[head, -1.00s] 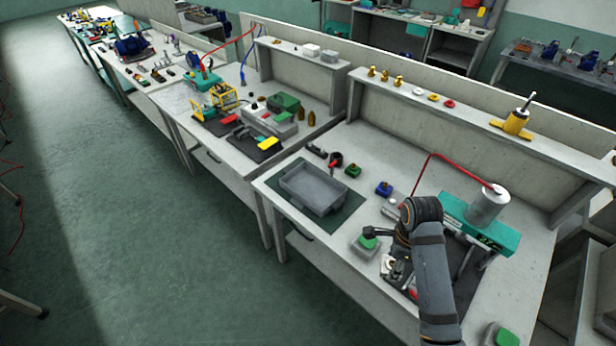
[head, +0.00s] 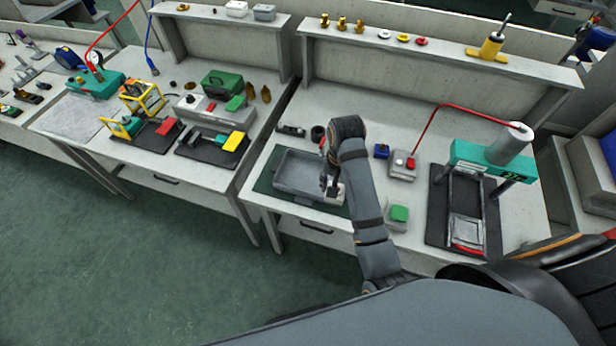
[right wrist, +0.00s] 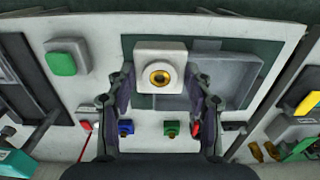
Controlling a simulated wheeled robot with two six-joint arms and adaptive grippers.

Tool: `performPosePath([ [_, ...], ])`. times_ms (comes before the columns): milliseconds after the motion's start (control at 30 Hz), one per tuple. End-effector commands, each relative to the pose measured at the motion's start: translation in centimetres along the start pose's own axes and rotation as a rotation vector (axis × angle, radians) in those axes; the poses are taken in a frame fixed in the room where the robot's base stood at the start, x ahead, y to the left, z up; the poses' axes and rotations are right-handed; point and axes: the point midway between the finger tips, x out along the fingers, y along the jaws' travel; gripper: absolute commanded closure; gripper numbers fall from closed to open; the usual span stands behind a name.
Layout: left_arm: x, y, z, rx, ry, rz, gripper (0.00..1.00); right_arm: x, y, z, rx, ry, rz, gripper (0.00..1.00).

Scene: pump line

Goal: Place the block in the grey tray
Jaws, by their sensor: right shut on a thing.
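The block (right wrist: 160,48), pale with a brass-ringed hole in its face, is between the fingers of my right gripper (right wrist: 160,76) in the right wrist view. In the head view my right gripper (head: 331,178) is shut on the block (head: 336,194), at the right end of the grey tray (head: 283,187). The tray is shallow and lies on a dark green mat (head: 262,187). It also shows in the right wrist view (right wrist: 240,78), just right of the block. The gap between block and tray cannot be judged. My left gripper is not in view.
A green-topped box (head: 397,217) stands right of the tray near the front edge. A blue piece (head: 381,151) and a red-button box (head: 402,165) stand behind it. A teal press (head: 490,160) is further right. A shelf (head: 440,58) runs along the back.

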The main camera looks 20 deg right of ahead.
Motion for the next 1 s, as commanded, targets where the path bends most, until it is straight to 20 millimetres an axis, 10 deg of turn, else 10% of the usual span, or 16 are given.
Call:
performPosePath([
  [400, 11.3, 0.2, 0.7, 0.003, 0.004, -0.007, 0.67, 7.2, -7.8, -6.3, 0.001, 0.003, -0.003, 0.97],
  [1000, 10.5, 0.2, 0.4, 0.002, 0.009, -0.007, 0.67, 11.9, -10.1, -8.2, 0.002, -0.001, 0.0, 0.97],
])
